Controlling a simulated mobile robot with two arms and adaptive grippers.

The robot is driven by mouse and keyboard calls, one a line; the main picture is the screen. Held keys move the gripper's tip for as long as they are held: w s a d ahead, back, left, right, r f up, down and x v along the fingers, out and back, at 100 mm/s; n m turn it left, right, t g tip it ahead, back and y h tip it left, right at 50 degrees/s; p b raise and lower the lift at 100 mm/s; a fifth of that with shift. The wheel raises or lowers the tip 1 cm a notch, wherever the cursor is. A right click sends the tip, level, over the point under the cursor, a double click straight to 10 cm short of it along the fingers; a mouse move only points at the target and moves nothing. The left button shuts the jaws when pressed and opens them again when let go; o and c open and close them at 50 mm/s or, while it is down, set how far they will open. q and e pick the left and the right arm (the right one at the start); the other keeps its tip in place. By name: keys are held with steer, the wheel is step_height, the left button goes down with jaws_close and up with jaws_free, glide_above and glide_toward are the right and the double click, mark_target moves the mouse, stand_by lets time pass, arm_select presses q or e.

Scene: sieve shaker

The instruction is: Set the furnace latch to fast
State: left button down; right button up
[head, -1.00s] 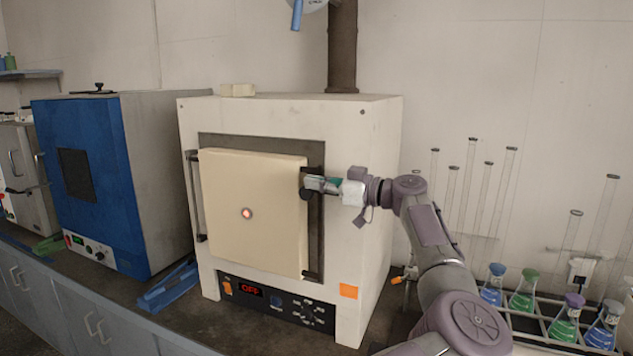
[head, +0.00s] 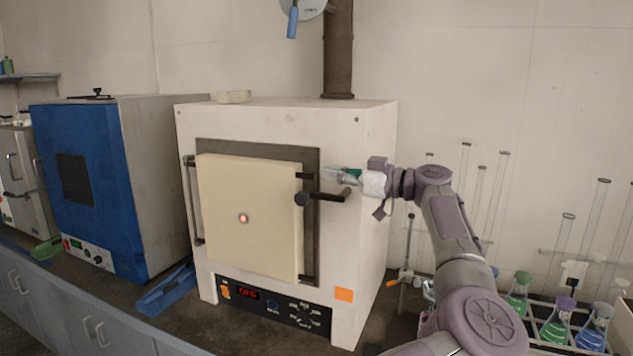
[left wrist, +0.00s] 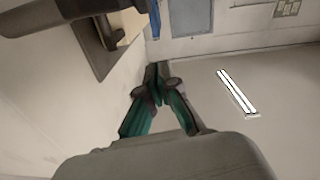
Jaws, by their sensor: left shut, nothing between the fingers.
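The furnace (head: 374,170) is a cream box with its pale door (head: 225,190) closed over the front. The black latch (head: 328,196) is at the door's right edge, with a round hub and a lever pointing right, nearly level. My left gripper (head: 326,174) is shut and empty, just above the lever; whether they touch I cannot tell. In the left wrist view its green-sided fingers (left wrist: 158,70) meet at the tips, and a dark bar shows at the upper left. No fast marking is readable. My right gripper is out of view.
The furnace's control panel (head: 272,307) reads OFF. Flasks in a rack (head: 540,330) and tall glass tubes (head: 600,220) stand to the right, near my arm.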

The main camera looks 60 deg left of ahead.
arm_select(q)
steer(key=v, duration=0.1)
steer(key=b+v, duration=0.1)
steer(key=v, duration=0.3)
steer(key=shift+r, duration=0.25)
